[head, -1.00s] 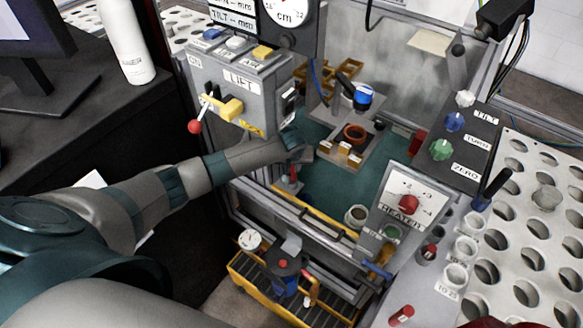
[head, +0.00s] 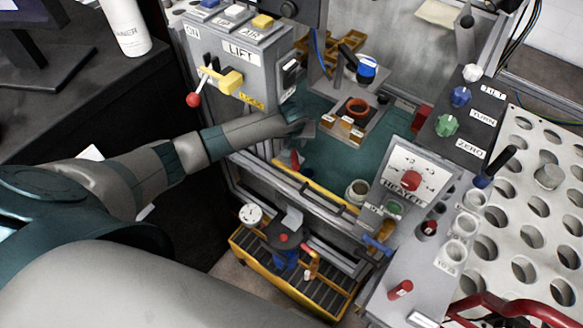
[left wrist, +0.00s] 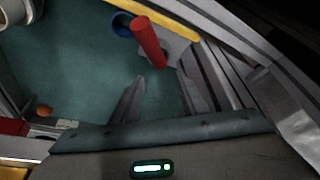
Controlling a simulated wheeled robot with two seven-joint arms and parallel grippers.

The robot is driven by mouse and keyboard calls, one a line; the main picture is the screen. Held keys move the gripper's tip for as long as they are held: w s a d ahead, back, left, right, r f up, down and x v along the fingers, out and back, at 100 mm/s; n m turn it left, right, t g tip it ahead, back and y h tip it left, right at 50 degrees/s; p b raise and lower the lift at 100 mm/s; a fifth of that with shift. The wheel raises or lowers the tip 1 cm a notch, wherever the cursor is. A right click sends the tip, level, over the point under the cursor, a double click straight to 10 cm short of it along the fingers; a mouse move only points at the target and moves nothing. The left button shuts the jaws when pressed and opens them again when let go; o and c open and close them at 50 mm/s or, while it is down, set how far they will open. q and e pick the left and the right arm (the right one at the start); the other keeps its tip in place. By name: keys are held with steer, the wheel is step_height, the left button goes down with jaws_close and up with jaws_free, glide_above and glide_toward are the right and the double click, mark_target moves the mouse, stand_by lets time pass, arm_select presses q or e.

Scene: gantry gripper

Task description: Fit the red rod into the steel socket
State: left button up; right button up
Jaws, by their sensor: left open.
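The red rod (head: 296,160) leans inside the workcell near its front edge, just below my left gripper (head: 307,127) in the head view. In the left wrist view the rod (left wrist: 149,42) is tilted beside a grey block and a blue ring (left wrist: 123,24). It lies beyond the two spread fingers of my left gripper (left wrist: 160,97), with nothing between them. A pale round cup (head: 357,190) stands on the green floor to the right; I cannot tell whether it is the steel socket. My right gripper is not in view.
The LIFT box (head: 236,70) stands behind my left forearm. The HEATER panel (head: 410,180) bounds the right side, and a yellow front rail (head: 315,186) runs below. Green floor between them is clear.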

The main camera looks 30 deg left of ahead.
arm_select(q)
steer(key=s+d+b, duration=0.1)
steer(key=s+d, duration=0.4)
steer(key=s, duration=0.6)
steer(key=shift+d+r, duration=0.15)
steer(key=shift+r, duration=0.15)
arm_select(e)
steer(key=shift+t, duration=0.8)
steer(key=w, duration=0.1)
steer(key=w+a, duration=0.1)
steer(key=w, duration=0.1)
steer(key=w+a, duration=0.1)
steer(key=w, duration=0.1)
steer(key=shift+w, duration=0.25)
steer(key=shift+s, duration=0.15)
